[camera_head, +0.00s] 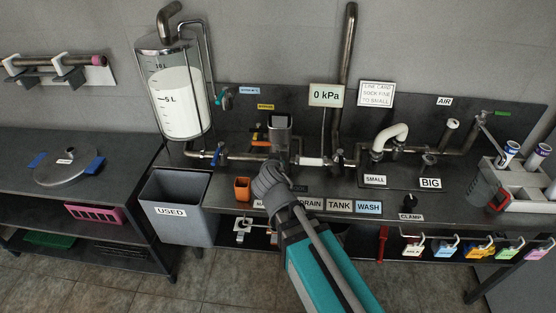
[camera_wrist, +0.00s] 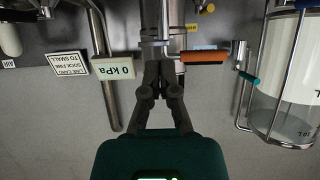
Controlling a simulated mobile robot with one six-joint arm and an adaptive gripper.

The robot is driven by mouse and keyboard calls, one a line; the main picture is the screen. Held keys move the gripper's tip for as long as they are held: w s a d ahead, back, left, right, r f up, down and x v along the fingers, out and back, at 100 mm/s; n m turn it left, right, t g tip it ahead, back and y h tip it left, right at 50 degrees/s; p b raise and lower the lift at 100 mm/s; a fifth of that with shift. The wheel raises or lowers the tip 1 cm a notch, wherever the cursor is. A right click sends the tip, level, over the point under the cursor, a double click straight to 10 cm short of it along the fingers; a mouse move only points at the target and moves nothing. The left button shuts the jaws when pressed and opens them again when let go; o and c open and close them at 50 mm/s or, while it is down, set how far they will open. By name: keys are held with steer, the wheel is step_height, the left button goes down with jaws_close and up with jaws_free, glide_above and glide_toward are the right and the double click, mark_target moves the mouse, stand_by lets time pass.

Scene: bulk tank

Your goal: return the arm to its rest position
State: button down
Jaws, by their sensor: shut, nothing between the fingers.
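My arm (camera_head: 325,268) reaches up from the lower middle of the head view toward the bench with the pipework. Its dark grey end (camera_head: 270,185) is in front of the bench's front edge, and the fingers cannot be made out clearly there. In the wrist view my gripper (camera_wrist: 159,72) is shut, with its fingers together and nothing between them. The fingertips overlap the grey pipework behind them in that picture; whether they touch it cannot be told. The wrist view shows the place upside down.
A glass tank (camera_head: 181,100) with white liquid stands at the back left. A grey USED bin (camera_head: 171,228) and an orange cup (camera_head: 242,189) are left of my arm. The 0 kPa display (camera_head: 326,95) and an upright pipe (camera_head: 344,70) rise behind. Hanging tags (camera_head: 413,247) line the right front.

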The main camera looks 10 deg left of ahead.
steer(key=d+f+m+g+h+p, duration=0.1)
steer(key=d+f+g+h, duration=0.15)
steer(key=d, duration=0.75)
steer(key=d+f+m+g+h+p, duration=0.1)
steer(key=d+f+g+h, duration=0.15)
steer(key=d, duration=0.75)
steer(key=s+d+f+g+y+p, duration=0.1)
steer(key=s+d+g+y+p, duration=0.1)
steer(key=s+d+g, duration=0.5)
steer(key=s+d+y, duration=0.1)
steer(key=s+d, duration=0.1)
steer(key=d, duration=0.4)
steer(key=shift+g, duration=0.3)
